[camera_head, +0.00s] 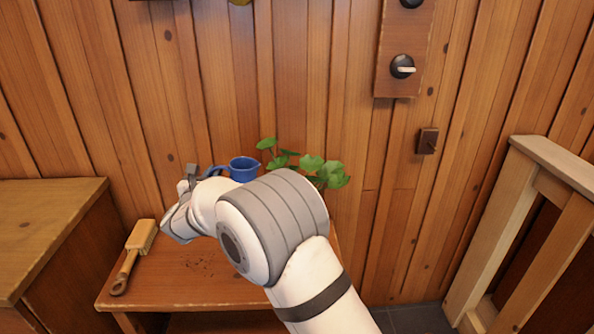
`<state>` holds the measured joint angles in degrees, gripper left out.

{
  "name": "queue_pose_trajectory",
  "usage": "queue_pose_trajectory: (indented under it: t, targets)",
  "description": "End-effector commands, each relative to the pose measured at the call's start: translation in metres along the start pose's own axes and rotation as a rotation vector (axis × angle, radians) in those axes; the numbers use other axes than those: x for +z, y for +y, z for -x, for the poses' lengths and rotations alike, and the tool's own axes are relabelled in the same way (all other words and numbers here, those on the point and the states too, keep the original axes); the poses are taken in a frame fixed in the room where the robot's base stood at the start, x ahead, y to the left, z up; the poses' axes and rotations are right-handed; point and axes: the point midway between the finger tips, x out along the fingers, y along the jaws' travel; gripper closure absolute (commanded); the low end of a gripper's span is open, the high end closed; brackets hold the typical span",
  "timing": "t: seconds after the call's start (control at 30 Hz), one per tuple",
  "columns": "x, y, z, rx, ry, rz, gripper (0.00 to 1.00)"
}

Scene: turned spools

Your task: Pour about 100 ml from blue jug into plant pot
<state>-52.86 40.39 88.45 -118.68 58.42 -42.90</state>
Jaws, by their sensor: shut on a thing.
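The blue jug (243,168) shows above my arm, near the wall, and looks upright. Its handle (214,172) points left, toward my gripper (192,174). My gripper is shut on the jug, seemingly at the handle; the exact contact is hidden. The jug's lower part is hidden behind my arm, so I cannot tell whether it touches the bench. A green leafy plant (312,165) stands just right of the jug. Its pot is hidden behind my arm. The jug's contents do not show.
The wooden bench (150,290) has a brush (135,255) at its left and dark crumbs in front of my arm. A wooden cabinet (50,225) stands left, a wooden frame (550,160) right. The plank wall (300,60) is close behind.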

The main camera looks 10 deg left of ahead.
Motion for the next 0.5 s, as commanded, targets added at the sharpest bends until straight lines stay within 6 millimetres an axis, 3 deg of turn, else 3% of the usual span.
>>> queue_pose_trajectory:
  t: [0.5]
  targets:
    - [0.044,-0.029,-0.005,0.002,0.042,-0.314,1.0]
